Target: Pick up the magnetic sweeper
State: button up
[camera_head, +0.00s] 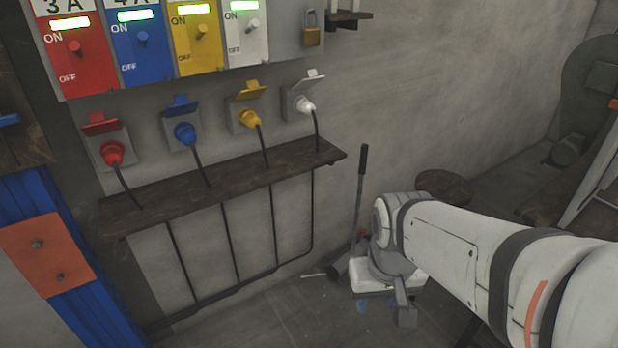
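A long-handled tool, which looks like the magnetic sweeper (359,196), stands near the wall right of the wooden shelf. Its black grip is at the top and its thin pole runs down, nearly upright. Its lower end, by a dark cylindrical part (340,267) and a pale piece near the floor, is partly hidden by my arm. My gripper (405,316) points down just right of the pole's lower part in the picture. The fingers are too small and covered to tell whether they are open, and I cannot tell whether they touch the sweeper.
A wooden shelf (220,190) juts from the wall, with cables hanging below it. Coloured switch boxes (140,40) and plugs are above. A round brown stool top (443,187) is behind my arm. A large dark machine (590,85) stands at right. Floor left of the sweeper (265,315) is mostly clear.

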aim_at(335, 272)
jog(key=z, duration=0.05)
jog(key=i, duration=1.2)
jog(key=z, duration=0.8)
jog(key=i, duration=0.45)
jog(key=z, duration=0.35)
jog(key=k, duration=0.8)
jog(key=z, duration=0.2)
jog(key=i, duration=0.8)
jog(key=u, duration=0.05)
